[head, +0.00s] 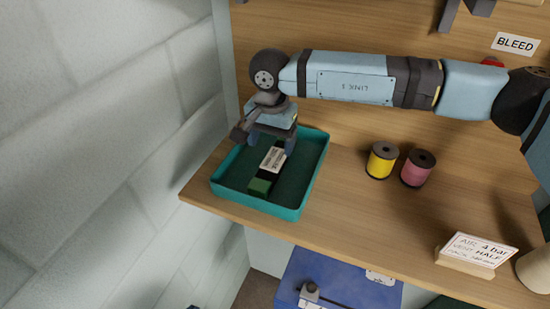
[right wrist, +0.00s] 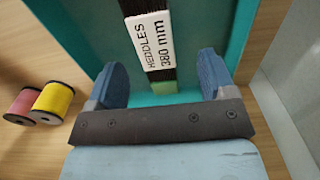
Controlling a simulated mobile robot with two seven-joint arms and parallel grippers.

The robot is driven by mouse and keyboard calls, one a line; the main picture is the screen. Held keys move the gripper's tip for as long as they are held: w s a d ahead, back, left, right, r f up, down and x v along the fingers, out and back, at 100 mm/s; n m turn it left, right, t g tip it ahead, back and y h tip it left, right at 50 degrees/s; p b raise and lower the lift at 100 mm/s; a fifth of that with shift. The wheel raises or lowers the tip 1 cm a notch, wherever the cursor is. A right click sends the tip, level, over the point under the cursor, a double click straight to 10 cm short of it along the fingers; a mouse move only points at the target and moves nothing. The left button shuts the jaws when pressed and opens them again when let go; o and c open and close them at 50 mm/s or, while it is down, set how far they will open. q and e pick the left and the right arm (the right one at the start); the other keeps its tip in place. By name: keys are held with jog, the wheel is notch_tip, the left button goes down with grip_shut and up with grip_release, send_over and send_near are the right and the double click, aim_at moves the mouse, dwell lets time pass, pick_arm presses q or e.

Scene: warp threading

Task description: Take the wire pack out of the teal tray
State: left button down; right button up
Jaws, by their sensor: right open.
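The wire pack (head: 261,186) is a narrow dark bundle with green ends and a white label reading "HEDDLES 380 mm". It lies in the teal tray (head: 257,205) at the left end of the shelf. My right gripper (head: 270,146) is over the tray, open, with its fingers pointing down. In the right wrist view the open blue fingers (right wrist: 161,80) stand on either side of the pack's line, apart from the pack (right wrist: 152,40). I cannot tell whether the fingertips are level with it. The gripper hides the pack's far end in the head view. My left gripper does not show.
A yellow spool (head: 381,161) and a pink spool (head: 418,168) stand right of the tray. A sign card (head: 478,250) stands near the front edge. A pale block wall (head: 110,120) is close on the left. A blue box (head: 335,280) sits below the shelf.

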aim_at(275, 158)
jog(key=shift+f, duration=0.25)
jog(key=shift+s+d+f+p, duration=0.1)
jog(key=shift+f+p, duration=0.3)
jog(key=shift+p, duration=0.05)
jog(key=f, duration=0.1)
jog(key=f+p, duration=0.1)
jog(key=f, duration=0.1)
jog(key=shift+d+f+p, duration=0.3)
jog(key=shift+f+p, duration=0.05)
jog(key=shift+p, duration=0.05)
jog(key=shift+f, duration=0.3)
jog(key=c, duration=1.3)
jog(key=shift+r, duration=0.15)
